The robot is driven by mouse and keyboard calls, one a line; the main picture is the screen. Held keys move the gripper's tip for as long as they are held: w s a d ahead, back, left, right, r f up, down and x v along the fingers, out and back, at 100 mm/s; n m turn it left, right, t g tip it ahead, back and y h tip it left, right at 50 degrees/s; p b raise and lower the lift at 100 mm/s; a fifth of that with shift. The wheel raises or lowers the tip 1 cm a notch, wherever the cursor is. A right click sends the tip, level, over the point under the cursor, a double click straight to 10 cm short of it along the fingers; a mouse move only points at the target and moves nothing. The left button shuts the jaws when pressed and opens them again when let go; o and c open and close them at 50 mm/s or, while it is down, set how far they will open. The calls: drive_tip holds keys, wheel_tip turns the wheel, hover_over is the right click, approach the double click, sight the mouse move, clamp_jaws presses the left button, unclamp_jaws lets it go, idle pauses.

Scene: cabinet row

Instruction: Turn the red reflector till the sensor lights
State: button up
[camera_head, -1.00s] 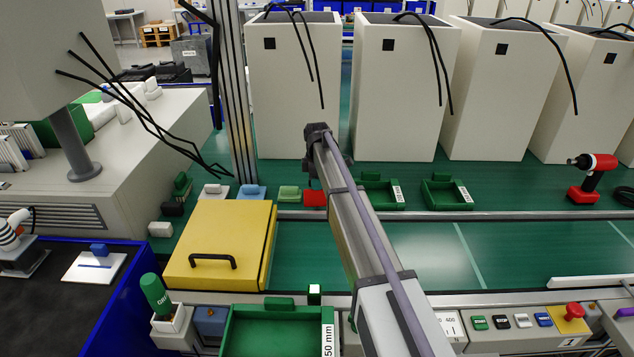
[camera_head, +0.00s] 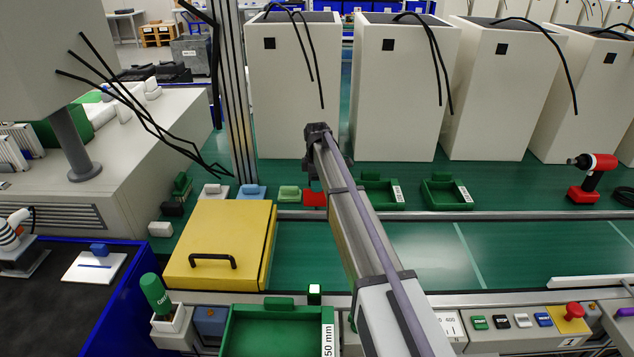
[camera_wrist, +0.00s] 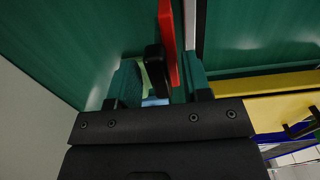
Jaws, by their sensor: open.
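The red reflector (camera_head: 314,199) shows in the head view as a small red block at the right end of a row of coloured blocks behind the conveyor. My gripper (camera_head: 313,183) is directly above it, pointing down; the arm hides part of this area. In the wrist view my gripper (camera_wrist: 161,85) is open, with green-padded fingers on either side. The red reflector (camera_wrist: 168,40) shows there as a narrow red strip between the finger lines, with a black upright piece beside it. I cannot tell whether the fingers touch it.
A green block (camera_head: 289,193) and a blue block (camera_head: 251,191) stand left of the reflector. A green tray (camera_head: 382,206) is close on the right. Tall beige cabinets (camera_head: 293,110) rise behind. A yellow lidded box (camera_head: 215,230) stands front left. The conveyor at right is clear.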

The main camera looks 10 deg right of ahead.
wheel_tip(320, 180, up, 11)
drive_tip(key=p, duration=1)
drive_tip(key=shift+p, duration=0.4)
drive_tip(key=shift+f, duration=0.15)
drive_tip(key=s+m, duration=1.5)
drive_tip(key=s, duration=2.5)
drive_tip(key=shift+m, duration=0.3)
